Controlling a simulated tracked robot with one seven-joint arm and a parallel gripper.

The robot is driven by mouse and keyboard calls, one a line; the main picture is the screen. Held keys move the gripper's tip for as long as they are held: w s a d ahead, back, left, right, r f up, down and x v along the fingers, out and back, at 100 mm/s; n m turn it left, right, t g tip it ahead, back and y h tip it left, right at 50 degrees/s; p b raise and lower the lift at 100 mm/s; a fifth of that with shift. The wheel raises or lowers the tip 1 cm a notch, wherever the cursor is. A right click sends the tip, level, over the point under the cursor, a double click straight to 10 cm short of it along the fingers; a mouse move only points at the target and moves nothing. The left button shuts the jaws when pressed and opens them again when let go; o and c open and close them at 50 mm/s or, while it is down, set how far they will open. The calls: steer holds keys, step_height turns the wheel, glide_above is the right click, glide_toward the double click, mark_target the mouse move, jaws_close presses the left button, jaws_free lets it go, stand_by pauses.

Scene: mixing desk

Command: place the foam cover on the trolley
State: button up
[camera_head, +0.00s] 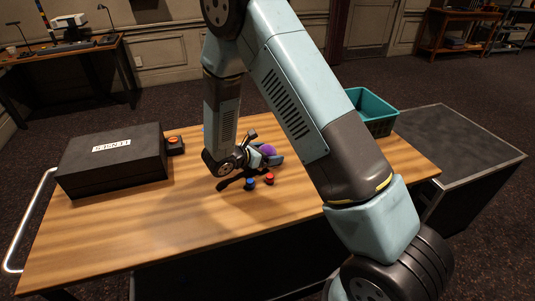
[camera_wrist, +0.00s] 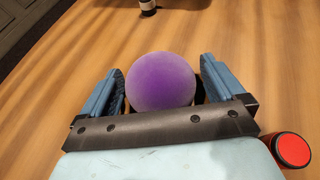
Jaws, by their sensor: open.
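The foam cover (camera_wrist: 161,80) is a round purple ball in the wrist view, over the wooden desk. My gripper (camera_wrist: 163,70) is open, with one blue finger on each side of it and thin gaps at the sides. In the head view the purple cover (camera_head: 268,150) shows at my gripper (camera_head: 266,158), low over the middle of the desk. A dark patch shows behind the cover's right side; I cannot tell what it is. A dark grey flat-topped unit (camera_head: 460,140), which looks like the trolley, stands against the desk's right end.
A red-topped cylinder (camera_head: 269,179) and a blue-topped one (camera_head: 250,183) stand just in front of my gripper. A black case (camera_head: 112,158) and a small dark box with an orange top (camera_head: 175,145) are on the left. A teal crate (camera_head: 372,110) stands at the back right.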

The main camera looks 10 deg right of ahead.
steer(key=v, duration=1.2)
steer(key=s+d+r+m+g+y, duration=0.2)
steer(key=s+d+r+m+g, duration=0.1)
steer(key=d+r+m, duration=0.45)
steer(key=s+d+r+m+g+y, duration=0.1)
steer(key=s+d+r+m+g, duration=0.3)
steer(key=d+r, duration=0.55)
steer(key=s+d+r+m+t+y, duration=0.2)
steer(key=s+d+r+m+y, duration=0.1)
steer(key=s+r+m, duration=0.3)
steer(key=s+d+r+m+t+y, duration=0.3)
steer(key=s+r+m+y, duration=0.2)
steer(key=s, duration=0.5)
step_height(320, 180, up, 2)
steer(key=shift+r+m, duration=0.1)
steer(key=shift+m, duration=1.15)
